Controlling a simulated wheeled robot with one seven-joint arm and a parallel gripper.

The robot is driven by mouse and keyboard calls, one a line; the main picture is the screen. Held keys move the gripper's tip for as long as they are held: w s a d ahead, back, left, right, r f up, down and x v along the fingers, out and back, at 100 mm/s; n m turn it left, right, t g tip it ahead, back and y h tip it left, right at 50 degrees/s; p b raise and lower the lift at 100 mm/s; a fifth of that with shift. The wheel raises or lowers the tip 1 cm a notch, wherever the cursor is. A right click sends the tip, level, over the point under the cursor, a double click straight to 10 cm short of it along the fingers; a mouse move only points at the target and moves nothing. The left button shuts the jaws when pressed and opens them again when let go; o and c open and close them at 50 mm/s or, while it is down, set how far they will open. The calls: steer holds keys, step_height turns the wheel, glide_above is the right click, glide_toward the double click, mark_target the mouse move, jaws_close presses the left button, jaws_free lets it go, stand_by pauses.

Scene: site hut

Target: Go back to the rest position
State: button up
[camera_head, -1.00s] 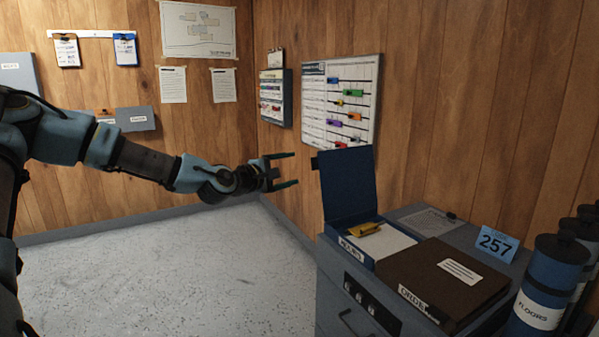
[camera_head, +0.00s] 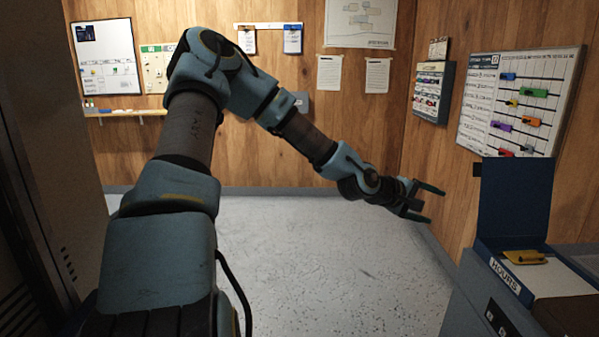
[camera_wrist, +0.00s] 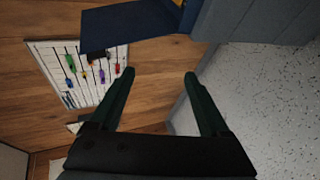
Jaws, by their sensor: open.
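My gripper (camera_head: 426,203) is open and empty, held in the air over the floor, left of the cabinet. In the wrist view its two fingers (camera_wrist: 160,80) are spread apart with nothing between them. My arm is bent, rising at the left of the head view and reaching down to the right. The lid also shows at the top of the wrist view (camera_wrist: 125,25).
The grey cabinet (camera_head: 462,305) stands at the lower right. A board with coloured tags (camera_head: 515,100) and a rack (camera_head: 433,92) hang on the wood wall. The speckled floor (camera_head: 330,270) is clear. A dark upright panel (camera_head: 45,130) stands at the left edge.

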steer(key=s+a+f+m+y+p, duration=0.1)
steer(key=a+f+m+y, duration=0.2)
steer(key=a, duration=0.8)
steer(key=s+a+f+m+y, duration=0.15)
steer(key=a+f+y, duration=0.3)
steer(key=a, duration=0.55)
steer(key=s+a+r+g+y, duration=0.1)
steer(key=s+a+r, duration=0.3)
steer(key=a, duration=0.6)
steer(key=s+a+r+g+y+p, duration=0.1)
steer(key=s+a+r+y, duration=0.2)
steer(key=a, duration=0.7)
steer(key=s+y, duration=0.1)
steer(key=s, duration=0.1)
steer(key=shift+s+a+r, duration=0.15)
steer(key=shift+s+r, duration=0.2)
steer(key=shift+s, duration=0.05)
